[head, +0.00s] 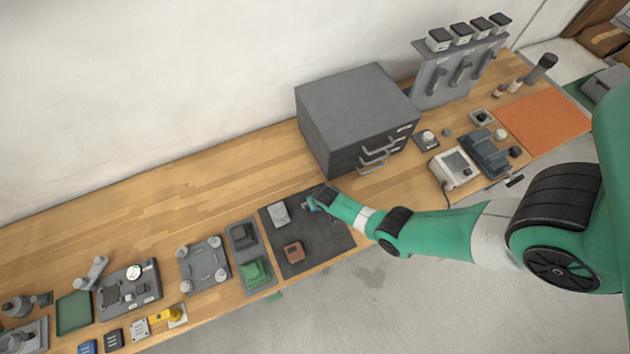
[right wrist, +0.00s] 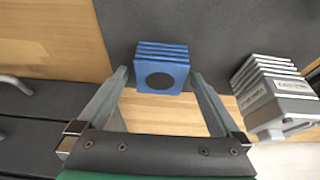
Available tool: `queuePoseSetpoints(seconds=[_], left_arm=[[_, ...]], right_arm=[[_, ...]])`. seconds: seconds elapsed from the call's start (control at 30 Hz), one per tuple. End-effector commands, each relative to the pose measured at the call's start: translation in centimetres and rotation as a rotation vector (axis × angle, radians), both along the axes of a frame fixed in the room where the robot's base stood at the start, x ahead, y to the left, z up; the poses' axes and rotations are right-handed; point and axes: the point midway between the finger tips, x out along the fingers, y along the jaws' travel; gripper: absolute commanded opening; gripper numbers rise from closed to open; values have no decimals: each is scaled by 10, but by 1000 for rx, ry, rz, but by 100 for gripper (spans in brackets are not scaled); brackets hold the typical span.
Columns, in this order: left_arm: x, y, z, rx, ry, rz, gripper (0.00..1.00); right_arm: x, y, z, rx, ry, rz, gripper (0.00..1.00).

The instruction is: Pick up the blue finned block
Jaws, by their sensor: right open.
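The blue finned block (right wrist: 162,68) lies on a dark grey mat (right wrist: 225,40), which also shows in the head view (head: 325,238). In the right wrist view its fins and a face with a dark round spot show. My right gripper (right wrist: 159,75) is open, with one finger on each side of the block and no clear contact visible. In the head view my right gripper (head: 313,199) is low over the mat's back edge and largely hides the block. My left gripper is not in view.
A silver finned block (right wrist: 275,95) lies on the mat beside the blue one; a brown block (head: 293,252) is nearer the front. A grey drawer cabinet (head: 355,110) stands close behind the mat. A grey tray (head: 260,278) with a green part borders the mat's left.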

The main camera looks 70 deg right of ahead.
Motion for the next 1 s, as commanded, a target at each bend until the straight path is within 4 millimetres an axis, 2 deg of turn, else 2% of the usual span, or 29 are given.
queuePoseSetpoints(seconds=[0.03,0.3,0.8,1.0], left_arm=[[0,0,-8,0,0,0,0],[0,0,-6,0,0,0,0],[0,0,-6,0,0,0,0],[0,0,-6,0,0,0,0]], right_arm=[[2,-2,-9,0,0,-1,100],[2,-2,-8,1,-1,0,98],[2,-2,-8,1,-1,0,8],[3,-2,-7,0,-1,0,7]])
